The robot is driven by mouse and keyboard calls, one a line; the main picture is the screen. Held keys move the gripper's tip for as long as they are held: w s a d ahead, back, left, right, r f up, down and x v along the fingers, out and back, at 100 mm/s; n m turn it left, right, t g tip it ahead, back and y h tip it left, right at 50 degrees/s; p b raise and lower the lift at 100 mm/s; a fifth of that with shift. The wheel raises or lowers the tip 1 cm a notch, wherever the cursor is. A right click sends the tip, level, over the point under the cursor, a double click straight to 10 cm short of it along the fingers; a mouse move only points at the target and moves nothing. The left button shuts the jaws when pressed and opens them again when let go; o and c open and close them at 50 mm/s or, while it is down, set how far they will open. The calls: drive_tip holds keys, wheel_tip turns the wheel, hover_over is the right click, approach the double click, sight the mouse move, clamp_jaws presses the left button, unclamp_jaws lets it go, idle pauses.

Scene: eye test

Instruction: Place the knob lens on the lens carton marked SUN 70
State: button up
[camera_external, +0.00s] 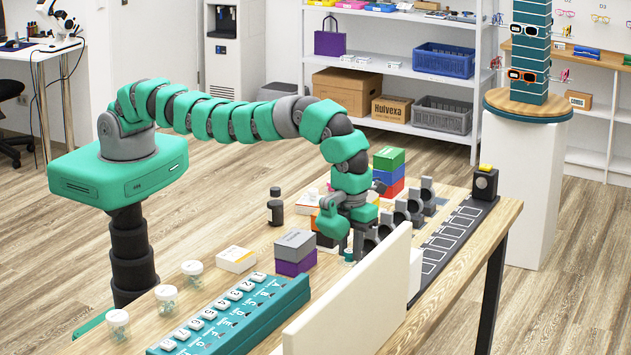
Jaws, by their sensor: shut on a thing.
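My gripper (350,249) points down over the middle of the table, just right of a grey carton (294,243) stacked on a purple carton (296,264). It is shut on a small pale thing at its fingertips, apparently the knob lens; its shape is mostly hidden by the fingers. A white carton (236,260) lies farther left. White and orange cartons (309,203) stand behind my gripper, partly covered by it. A stack of green, blue and red cartons (388,160) stands at the back. The carton print is too small to read, so I cannot tell which is marked SUN 70.
A cream panel (350,298) rises at the table's front edge. Dark round holders (401,212) stand in a row right of my gripper, beside a black marked strip (446,243). A teal numbered case (236,318), several lidded jars (192,272) and a dark post (275,207) stand left.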

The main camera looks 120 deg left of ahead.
sight(350, 250)
drive_tip(key=shift+r+p, duration=2.5)
drive_tip(key=shift+r, duration=0.05)
